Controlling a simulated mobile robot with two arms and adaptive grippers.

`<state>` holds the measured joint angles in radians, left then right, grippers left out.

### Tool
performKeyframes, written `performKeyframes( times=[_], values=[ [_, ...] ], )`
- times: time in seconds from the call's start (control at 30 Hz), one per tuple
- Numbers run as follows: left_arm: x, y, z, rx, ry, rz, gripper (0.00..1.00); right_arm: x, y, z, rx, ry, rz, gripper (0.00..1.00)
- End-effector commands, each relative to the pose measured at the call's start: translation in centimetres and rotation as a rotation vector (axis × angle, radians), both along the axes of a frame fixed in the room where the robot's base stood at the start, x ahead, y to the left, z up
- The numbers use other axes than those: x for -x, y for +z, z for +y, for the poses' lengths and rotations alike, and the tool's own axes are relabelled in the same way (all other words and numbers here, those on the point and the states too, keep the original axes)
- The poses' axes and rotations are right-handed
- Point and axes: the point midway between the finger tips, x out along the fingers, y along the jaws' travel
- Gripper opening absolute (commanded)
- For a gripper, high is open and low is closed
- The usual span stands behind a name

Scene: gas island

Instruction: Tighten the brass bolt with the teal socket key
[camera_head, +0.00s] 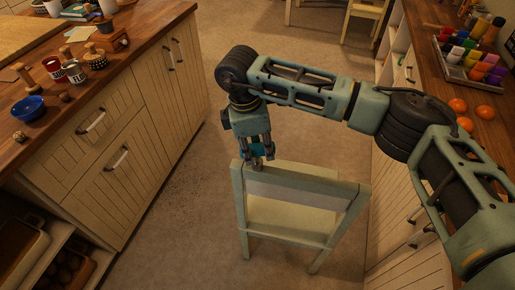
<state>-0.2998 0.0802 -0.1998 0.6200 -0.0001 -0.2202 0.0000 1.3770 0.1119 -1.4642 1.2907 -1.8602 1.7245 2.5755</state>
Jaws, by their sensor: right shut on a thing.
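My right gripper (257,151) points down over the top left of a pale chair (290,190), in the middle of the view. It is shut on the teal socket key (262,146), of which only a small teal part shows between the fingers. The key's lower end is close to the chair's top rail; I cannot tell whether it touches. The brass bolt cannot be made out; the gripper and key may hide it. My left gripper is out of view.
A wooden counter (150,22) with jars and a blue bowl (28,107) stands at the left. Another counter at the right holds oranges (457,105) and a tray of colourful bottles (458,66). Bare floor (185,200) lies left of the chair. Another chair (357,18) stands behind.

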Motion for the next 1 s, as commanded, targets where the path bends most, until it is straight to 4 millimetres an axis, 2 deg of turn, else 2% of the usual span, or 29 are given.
performKeyframes(
  times=[0.1, 0.23, 0.37, 0.4, 0.63, 1.0],
  values=[
    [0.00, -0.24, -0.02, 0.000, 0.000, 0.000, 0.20, 0.06, -0.13, 0.02, 0.000, -0.080, 0.002, 0.00],
    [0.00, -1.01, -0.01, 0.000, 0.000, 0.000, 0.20, 0.03, -0.35, 0.00, 0.000, -0.027, 0.000, 0.00],
    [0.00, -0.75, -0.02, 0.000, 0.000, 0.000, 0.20, 0.05, -0.09, 0.00, 0.000, -0.022, 0.002, 0.00],
    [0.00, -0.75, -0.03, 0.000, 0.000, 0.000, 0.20, 0.04, -0.09, 0.00, 0.000, -0.022, 0.002, 0.24],
    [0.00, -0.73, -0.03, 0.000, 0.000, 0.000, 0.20, 0.03, -0.06, 0.00, 0.000, -0.021, 0.001, 0.44],
    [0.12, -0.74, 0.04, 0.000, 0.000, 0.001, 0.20, 0.00, 0.40, 0.07, -0.001, -0.021, 0.000, 0.44]
  ],
)
